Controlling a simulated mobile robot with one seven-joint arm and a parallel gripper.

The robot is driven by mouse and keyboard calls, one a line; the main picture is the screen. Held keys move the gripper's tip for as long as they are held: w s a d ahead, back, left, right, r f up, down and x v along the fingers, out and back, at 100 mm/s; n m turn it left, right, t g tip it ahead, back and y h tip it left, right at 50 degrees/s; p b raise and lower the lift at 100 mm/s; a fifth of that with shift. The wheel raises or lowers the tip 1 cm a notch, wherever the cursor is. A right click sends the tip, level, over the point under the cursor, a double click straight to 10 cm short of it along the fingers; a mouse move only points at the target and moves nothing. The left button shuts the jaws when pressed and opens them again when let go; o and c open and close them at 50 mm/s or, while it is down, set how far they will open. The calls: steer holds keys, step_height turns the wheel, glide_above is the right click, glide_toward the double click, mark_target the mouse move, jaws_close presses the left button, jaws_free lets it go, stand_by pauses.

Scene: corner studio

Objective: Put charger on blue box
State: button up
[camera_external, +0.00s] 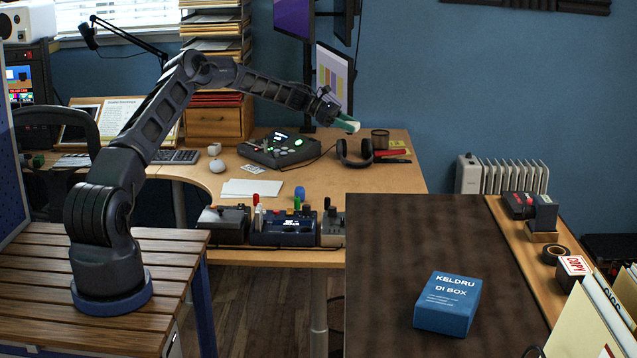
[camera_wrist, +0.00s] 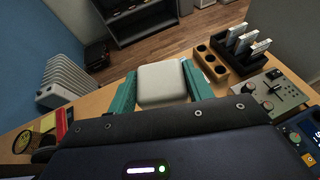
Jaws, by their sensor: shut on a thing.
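The charger (camera_wrist: 163,86) is a white, rounded block. In the wrist view it sits between the two teal fingers of my gripper (camera_wrist: 158,70), which is shut on it. In the external view my gripper (camera_external: 346,123) is raised above the back of the wooden desk, and the charger is hard to make out there. The blue box (camera_external: 447,303), printed "KELDRU DI BOX", lies on the dark brown table (camera_external: 390,255) at front right. My gripper is well behind it, to its left and higher. The blue box does not show in the wrist view.
Headphones (camera_external: 354,152), a pen cup (camera_external: 380,138) and a black console (camera_external: 278,150) stand on the desk below my gripper. Control boxes (camera_external: 287,228) line its front edge. Folders (camera_external: 590,320) stand right of the blue box.

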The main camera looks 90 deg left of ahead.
steer(key=w+d+r+m+g+h, duration=0.15)
steer(key=w+d+r, duration=0.25)
steer(key=w+d, duration=0.7)
steer(key=w+d+r+m+h, duration=0.2)
steer(key=w+d+r, duration=0.4)
steer(key=d, duration=0.8)
steer(key=w+d+r+m+g+h, duration=0.1)
steer(key=w+d+r+m+h, duration=0.15)
steer(key=w+d, duration=0.9)
steer(key=w+d+r+m+g+h, duration=0.1)
steer(key=d+r, duration=0.2)
steer(key=d, duration=0.7)
steer(key=w+d+r+g, duration=0.1)
steer(key=d+r, duration=0.1)
steer(key=d, duration=0.7)
steer(key=d+r+m+g+h, duration=0.15)
steer(key=d+r, duration=0.25)
steer(key=d, duration=1.4)
step_height(320, 180, up, 8)
steer(key=m+g+h, duration=0.1)
steer(key=m+g, duration=0.5)
steer(key=g, duration=0.1)
glide_above(450, 290)
step_height(450, 290, down, 19)
steer(key=shift+f, duration=0.15)
